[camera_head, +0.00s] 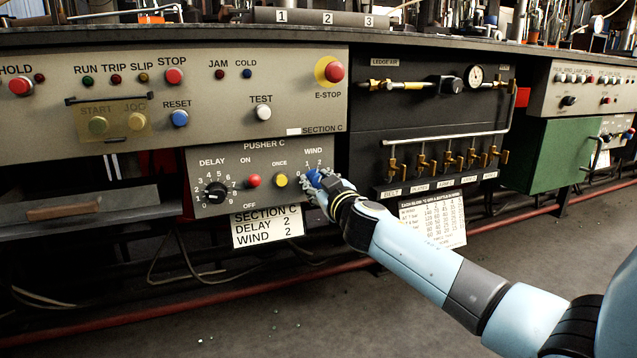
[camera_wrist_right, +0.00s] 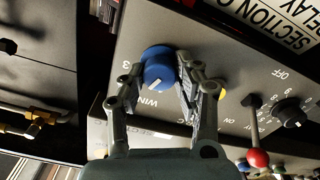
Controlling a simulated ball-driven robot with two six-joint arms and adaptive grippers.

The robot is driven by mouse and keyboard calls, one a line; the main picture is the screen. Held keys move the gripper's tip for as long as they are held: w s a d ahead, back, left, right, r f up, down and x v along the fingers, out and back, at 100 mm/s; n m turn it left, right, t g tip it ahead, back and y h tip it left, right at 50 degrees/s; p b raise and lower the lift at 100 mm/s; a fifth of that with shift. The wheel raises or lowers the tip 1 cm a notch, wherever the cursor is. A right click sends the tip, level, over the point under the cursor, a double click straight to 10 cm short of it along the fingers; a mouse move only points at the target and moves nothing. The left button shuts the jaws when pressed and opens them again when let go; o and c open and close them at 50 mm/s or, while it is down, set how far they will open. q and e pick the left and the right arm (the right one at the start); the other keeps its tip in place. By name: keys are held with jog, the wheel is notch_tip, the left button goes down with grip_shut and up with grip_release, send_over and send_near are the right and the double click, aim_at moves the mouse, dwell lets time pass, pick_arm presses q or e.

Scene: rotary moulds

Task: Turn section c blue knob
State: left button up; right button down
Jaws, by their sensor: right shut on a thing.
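The blue WIND knob (camera_head: 313,177) is at the right end of the PUSHER C panel (camera_head: 225,160) of section C. My right gripper (camera_head: 318,184) is shut on this knob, with its fingers on either side. In the right wrist view the blue knob (camera_wrist_right: 158,66), with a white pointer mark, sits between the two fingertips of the gripper (camera_wrist_right: 160,82). The numbers 1 and 2 show above the knob in the head view. The exact number it points to cannot be read. My left gripper is not in view.
A black DELAY knob (camera_head: 215,192), a red knob (camera_head: 253,180) and a yellow button (camera_head: 280,180) share the panel. A label below (camera_head: 267,226) reads SECTION C, DELAY 2, WIND 2. Brass valves (camera_head: 445,162) stand on the dark panel to the right. The floor in front is open.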

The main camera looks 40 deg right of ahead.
jog(key=shift+n, duration=0.3)
jog(key=n, duration=0.3)
jog(key=shift+f, duration=0.1)
jog(key=n, duration=0.5)
jog(key=shift+a, duration=0.1)
jog(key=n, duration=0.4)
jog(key=shift+f, duration=0.1)
jog(key=n, duration=0.3)
jog(key=shift+p, duration=0.4)
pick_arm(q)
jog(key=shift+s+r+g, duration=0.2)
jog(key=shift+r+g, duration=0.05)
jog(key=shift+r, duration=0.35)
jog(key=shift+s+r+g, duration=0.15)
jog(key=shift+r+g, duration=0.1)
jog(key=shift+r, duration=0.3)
pick_arm(e)
jog(key=shift+f+n, duration=0.1)
jog(key=shift+n, duration=0.9)
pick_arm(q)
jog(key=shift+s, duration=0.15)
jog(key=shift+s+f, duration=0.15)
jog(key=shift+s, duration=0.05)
pick_arm(e)
jog(key=c, duration=0.9)
grip_release()
jog(key=shift+c, duration=0.2)
